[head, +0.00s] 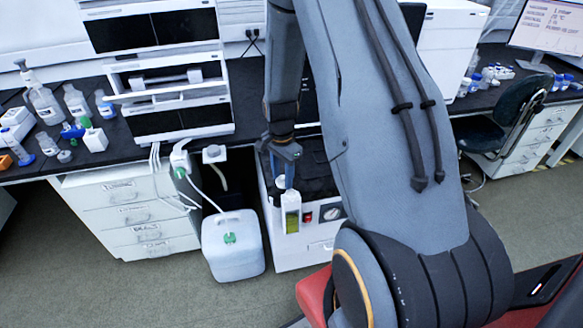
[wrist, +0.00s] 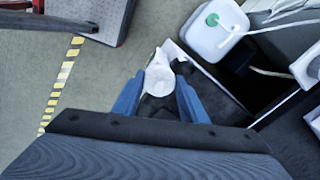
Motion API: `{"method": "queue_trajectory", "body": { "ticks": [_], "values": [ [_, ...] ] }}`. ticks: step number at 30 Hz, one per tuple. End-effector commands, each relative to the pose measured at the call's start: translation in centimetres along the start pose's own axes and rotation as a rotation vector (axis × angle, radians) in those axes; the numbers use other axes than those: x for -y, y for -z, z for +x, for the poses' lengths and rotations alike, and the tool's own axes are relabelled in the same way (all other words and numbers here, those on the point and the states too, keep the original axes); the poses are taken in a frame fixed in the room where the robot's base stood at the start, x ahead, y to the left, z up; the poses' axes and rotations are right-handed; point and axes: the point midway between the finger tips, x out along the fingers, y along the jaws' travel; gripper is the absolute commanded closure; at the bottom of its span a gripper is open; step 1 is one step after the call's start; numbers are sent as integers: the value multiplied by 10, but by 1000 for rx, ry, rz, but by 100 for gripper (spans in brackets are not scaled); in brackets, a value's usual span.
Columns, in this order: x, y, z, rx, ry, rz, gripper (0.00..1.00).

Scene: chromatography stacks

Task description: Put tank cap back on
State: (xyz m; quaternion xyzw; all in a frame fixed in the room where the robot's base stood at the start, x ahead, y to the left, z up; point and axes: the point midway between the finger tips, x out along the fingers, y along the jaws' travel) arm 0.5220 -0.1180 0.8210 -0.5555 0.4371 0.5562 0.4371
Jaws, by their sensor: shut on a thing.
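My gripper (wrist: 160,88) has its blue fingers closed around a white, round-topped thing, which appears to be a small white bottle (wrist: 160,78). In the head view my gripper (head: 286,178) points down, and the bottle (head: 291,212) with a green label hangs at its tips. I cannot tell whether the fingers hold its cap or its body. The white tank (head: 232,255) stands on the floor to the left, with a green fitting (head: 230,238) on top. The tank also shows in the wrist view (wrist: 212,38), apart from the gripper. No separate loose cap is clear.
A white unit with a gauge (head: 331,213) and red switch stands right behind the bottle. White drawers (head: 130,215) are left of the tank. Hoses hang near the tank. The dark bench (head: 75,155) carries bottles. Open floor (head: 150,290) lies in front.

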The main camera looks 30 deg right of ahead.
Motion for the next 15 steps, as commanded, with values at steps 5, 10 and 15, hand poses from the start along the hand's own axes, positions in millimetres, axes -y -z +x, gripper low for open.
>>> {"method": "queue_trajectory", "body": {
  "ticks": [5, 10, 15],
  "values": [
    [-6, 22, -7, 0, 1, 231, 82],
    [-8, 27, -6, 0, 1, 298, 82],
    [-7, 27, 1, 0, 0, 298, 82]
  ]
}}
